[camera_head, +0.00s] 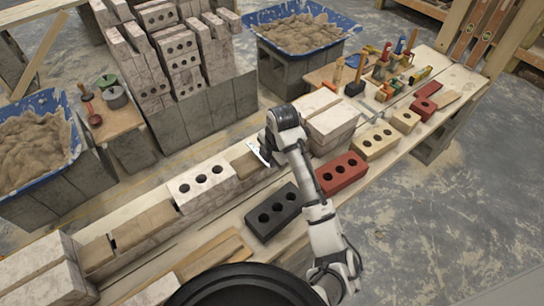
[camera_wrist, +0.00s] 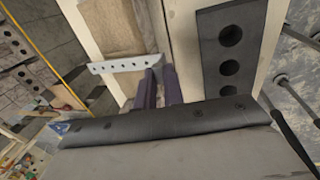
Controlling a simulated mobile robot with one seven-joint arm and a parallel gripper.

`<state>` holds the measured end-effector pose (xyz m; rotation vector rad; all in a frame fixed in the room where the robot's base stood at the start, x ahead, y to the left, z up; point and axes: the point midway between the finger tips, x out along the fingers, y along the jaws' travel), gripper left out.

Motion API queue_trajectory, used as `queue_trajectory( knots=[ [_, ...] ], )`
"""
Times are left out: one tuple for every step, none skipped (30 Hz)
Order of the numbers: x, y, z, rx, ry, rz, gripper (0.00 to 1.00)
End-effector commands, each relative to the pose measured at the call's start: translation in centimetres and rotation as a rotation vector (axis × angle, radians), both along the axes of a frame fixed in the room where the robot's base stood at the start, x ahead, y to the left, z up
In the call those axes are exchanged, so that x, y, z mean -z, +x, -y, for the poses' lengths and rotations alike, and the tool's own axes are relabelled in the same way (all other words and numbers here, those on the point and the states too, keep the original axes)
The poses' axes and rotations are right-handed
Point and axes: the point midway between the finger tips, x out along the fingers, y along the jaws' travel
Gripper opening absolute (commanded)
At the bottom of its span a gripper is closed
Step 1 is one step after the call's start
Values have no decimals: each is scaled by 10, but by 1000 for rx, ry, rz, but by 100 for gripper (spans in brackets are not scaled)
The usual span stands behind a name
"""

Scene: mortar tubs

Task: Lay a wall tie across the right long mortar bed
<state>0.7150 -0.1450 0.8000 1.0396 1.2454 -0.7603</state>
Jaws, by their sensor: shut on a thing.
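My gripper (camera_wrist: 161,72) is shut on one end of a wall tie (camera_wrist: 118,65), a pale, flat strip with a row of small holes. The tie sticks out to the left of the fingers in the wrist view; it also shows as a short pale strip in the head view (camera_head: 258,153). The right mortar bed (camera_head: 246,162) is a tan patch on the wall, right of the white three-hole brick, partly hidden by my gripper. In the wrist view this tan bed (camera_wrist: 112,28) lies just beyond the tie. I cannot tell whether the tie touches it.
A white three-hole brick (camera_head: 203,184) separates this bed from another long mortar bed (camera_head: 145,224). Stacked pale blocks (camera_head: 331,122) stand right of my gripper. A black brick (camera_head: 274,213) and a red brick (camera_head: 341,173) lie on the near plank. Mortar tubs (camera_head: 300,34) stand behind.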

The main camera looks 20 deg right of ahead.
Motion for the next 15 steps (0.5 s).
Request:
queue_trajectory(
  knots=[
    [9,0,0,0,0,-1,0],
    [11,0,0,0,0,-1,0],
    [14,0,0,0,0,-1,0],
    [15,0,0,0,-1,-2,0],
    [17,0,0,-1,-1,-2,0],
    [18,0,0,-1,-1,-1,0],
    [18,0,0,-1,-1,-1,0],
    [18,0,0,-1,-1,-1,0],
    [19,0,0,-1,-1,-1,0],
    [18,0,0,-1,-1,-1,0],
    [18,0,0,-1,-1,-1,0],
    [18,0,0,-1,-1,-1,0],
    [18,0,0,-1,-1,-1,0],
    [18,0,0,-1,-1,-1,0],
    [18,0,0,-1,-1,-1,0]
  ],
)
